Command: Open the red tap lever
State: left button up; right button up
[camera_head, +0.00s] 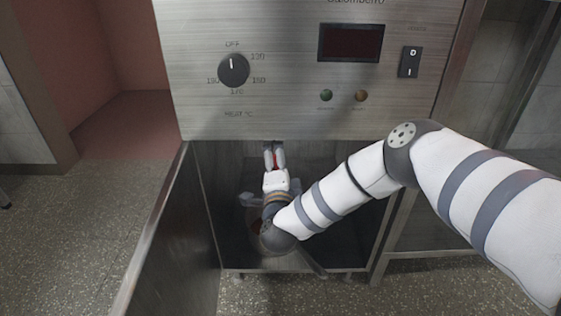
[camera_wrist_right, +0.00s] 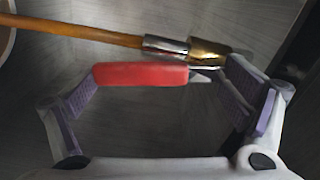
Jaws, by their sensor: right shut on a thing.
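The red tap lever (camera_wrist_right: 140,74) lies level across the right wrist view, below a brass and chrome pipe fitting (camera_wrist_right: 190,50). My right gripper (camera_wrist_right: 160,90) holds it lengthwise: the left pad is at the lever's free end, the right pad by the fitting end. In the head view my right gripper (camera_head: 274,150) reaches into the open cabinet under the control panel, with a bit of red between its fingers. The wrist and arm hide much of the cabinet's inside. My left gripper is not in view.
The steel control panel (camera_head: 290,100) with a knob (camera_head: 233,70), display and switch hangs just above my gripper. An open cabinet door (camera_head: 160,240) stands to the left. A copper-coloured pipe (camera_wrist_right: 80,32) runs above the lever.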

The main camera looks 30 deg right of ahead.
jog(key=shift+a, duration=0.15)
jog(key=o, duration=1.4)
jog(key=shift+w, duration=0.1)
jog(key=shift+c, duration=0.2)
jog(key=v, duration=1.2)
jog(key=shift+f, duration=0.1)
